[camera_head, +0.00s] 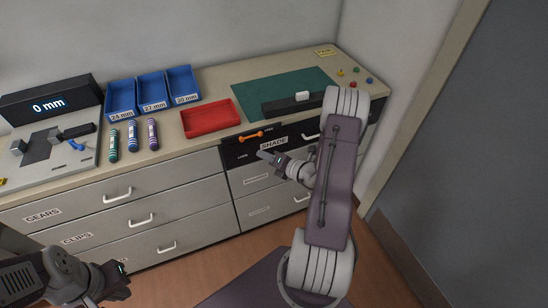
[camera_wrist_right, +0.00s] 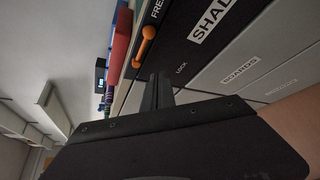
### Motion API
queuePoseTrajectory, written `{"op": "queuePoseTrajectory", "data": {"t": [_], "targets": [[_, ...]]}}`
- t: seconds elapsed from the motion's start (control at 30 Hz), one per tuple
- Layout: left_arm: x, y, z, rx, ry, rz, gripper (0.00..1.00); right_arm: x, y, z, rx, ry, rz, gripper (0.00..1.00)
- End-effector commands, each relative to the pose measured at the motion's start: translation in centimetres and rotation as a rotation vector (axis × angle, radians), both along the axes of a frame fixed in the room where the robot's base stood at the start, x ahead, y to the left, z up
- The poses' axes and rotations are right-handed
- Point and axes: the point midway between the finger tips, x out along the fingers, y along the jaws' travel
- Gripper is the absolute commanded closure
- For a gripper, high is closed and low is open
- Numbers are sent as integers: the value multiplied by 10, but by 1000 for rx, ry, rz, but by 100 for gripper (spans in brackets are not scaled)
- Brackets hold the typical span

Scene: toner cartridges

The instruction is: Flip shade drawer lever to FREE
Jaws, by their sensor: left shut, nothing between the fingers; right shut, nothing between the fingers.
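The orange lever (camera_head: 251,136) is on the top edge of the black shade drawer front (camera_head: 236,152). In the right wrist view the lever (camera_wrist_right: 144,47) lies along that edge, its larger round end toward the FREE label (camera_wrist_right: 157,8) and its thinner end toward the LOCK side (camera_wrist_right: 181,67). I cannot tell which end is the pivot. My right gripper (camera_head: 263,155) is shut and empty, just in front of the drawer and below the lever, apart from it; its fingers (camera_wrist_right: 158,88) point toward the drawer's LOCK side. My left gripper (camera_head: 124,269) is shut and empty, low at the left, far from the lever.
A red tray (camera_head: 184,123) stands on the counter left of the lever. A green mat (camera_head: 260,93) with a black bar (camera_head: 278,107) lies behind it. Blue bins (camera_head: 119,112), coloured cartridges (camera_head: 132,137) and a gauge (camera_head: 48,103) are further left. The floor before the drawers is open.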

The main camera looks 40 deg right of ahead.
Motion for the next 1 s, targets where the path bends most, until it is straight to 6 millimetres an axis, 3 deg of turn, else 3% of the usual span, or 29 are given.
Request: {"op": "queuePoseTrajectory", "data": {"t": [0.1,0.3,0.77,1.0], "targets": [[0,0,1,0,0,0,100,24,7,-7,0,0,6,100],[0,0,10,0,0,-1,100,40,-16,7,-3,-2,1,100],[0,0,11,0,0,-1,100,46,-24,10,-1,0,0,100],[0,0,18,0,0,-1,100,50,-31,21,-92,19,-1,100]]}}
